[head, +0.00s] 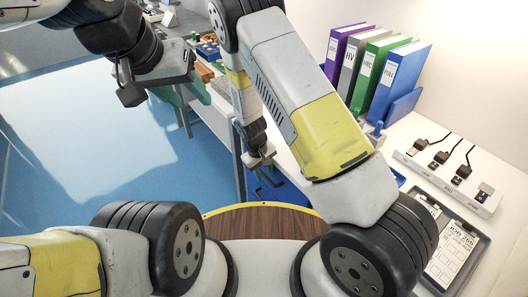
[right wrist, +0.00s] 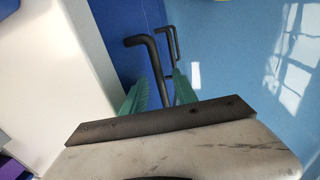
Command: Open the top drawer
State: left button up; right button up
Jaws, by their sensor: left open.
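The blue drawer cabinet (head: 288,193) stands under the white bench and is partly hidden by my right arm. In the right wrist view its dark blue front (right wrist: 112,22) has a black bar handle (right wrist: 156,68) and a second black handle (right wrist: 172,42) beyond it. My right gripper (head: 262,172) is at the handles. Its green fingers (right wrist: 159,94) are apart, with the nearer handle's bar between them; I see no clear contact. The drawers look shut. My left gripper (head: 183,92) is open and empty at the upper left, away from the cabinet.
The bench holds upright binders (head: 402,78), a white strip with black plugs (head: 440,172) and a grey tray with a paper (head: 455,240). Another table (head: 215,115) stands further back. The blue floor (head: 90,150) at left is clear.

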grip_shut()
dwell(1.5)
